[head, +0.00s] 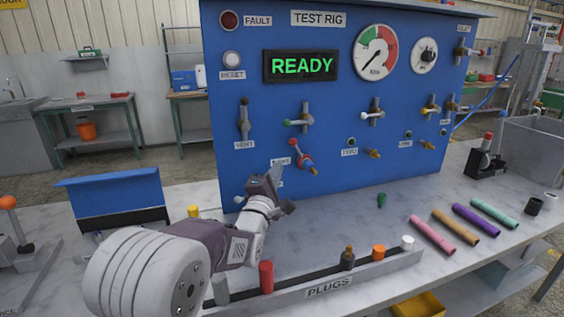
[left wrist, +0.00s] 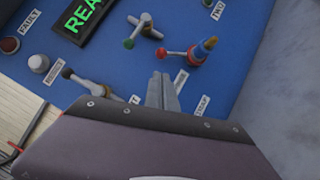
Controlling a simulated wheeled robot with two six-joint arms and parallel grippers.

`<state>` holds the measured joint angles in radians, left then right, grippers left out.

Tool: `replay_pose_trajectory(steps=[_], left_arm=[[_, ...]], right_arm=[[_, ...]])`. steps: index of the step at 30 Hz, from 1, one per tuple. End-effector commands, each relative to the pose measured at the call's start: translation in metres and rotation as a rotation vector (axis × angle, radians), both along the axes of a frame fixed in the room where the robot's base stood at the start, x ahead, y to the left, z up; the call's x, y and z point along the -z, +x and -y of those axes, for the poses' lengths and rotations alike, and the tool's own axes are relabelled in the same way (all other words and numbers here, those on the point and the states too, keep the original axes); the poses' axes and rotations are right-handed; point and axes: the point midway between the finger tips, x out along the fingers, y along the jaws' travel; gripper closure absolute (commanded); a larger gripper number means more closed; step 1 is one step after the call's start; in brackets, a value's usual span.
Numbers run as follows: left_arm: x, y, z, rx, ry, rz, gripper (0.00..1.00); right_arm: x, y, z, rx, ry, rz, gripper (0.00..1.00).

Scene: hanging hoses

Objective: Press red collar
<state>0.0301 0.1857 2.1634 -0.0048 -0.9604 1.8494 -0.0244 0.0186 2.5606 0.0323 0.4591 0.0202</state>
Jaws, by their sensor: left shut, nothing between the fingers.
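The red collar (head: 307,160) is a ring around a brass-tipped fitting on the blue panel, with a blue band and a red-knobbed lever beside it. It also shows in the left wrist view (left wrist: 201,50), up and to the right of my fingertips. My left gripper (head: 276,175) is shut and empty, in front of the panel, below and left of the collar in the head view. Its fingers (left wrist: 162,90) lie together, apart from the collar. My right gripper is not in view.
The test rig panel (head: 230,120) reads READY and carries several other valves and fittings. A plug rack (head: 330,287) stands in front. The bench between rack and panel is mostly clear.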

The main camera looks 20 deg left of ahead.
Motion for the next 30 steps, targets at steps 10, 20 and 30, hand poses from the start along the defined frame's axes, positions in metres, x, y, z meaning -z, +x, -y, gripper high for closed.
replay_pose_trajectory(steps=[10, 20, 30], left_arm=[[-0.004, 0.005, 0.0, -0.001, 0.001, -0.002, 1.0], [-0.015, 0.064, -0.002, 0.0, 0.001, 0.0, 1.0], [-0.019, 0.098, -0.003, -0.001, 0.001, -0.001, 1.0]], right_arm=[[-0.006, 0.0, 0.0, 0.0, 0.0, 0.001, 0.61], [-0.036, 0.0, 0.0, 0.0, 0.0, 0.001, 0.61], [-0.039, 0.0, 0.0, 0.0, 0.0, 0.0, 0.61]])
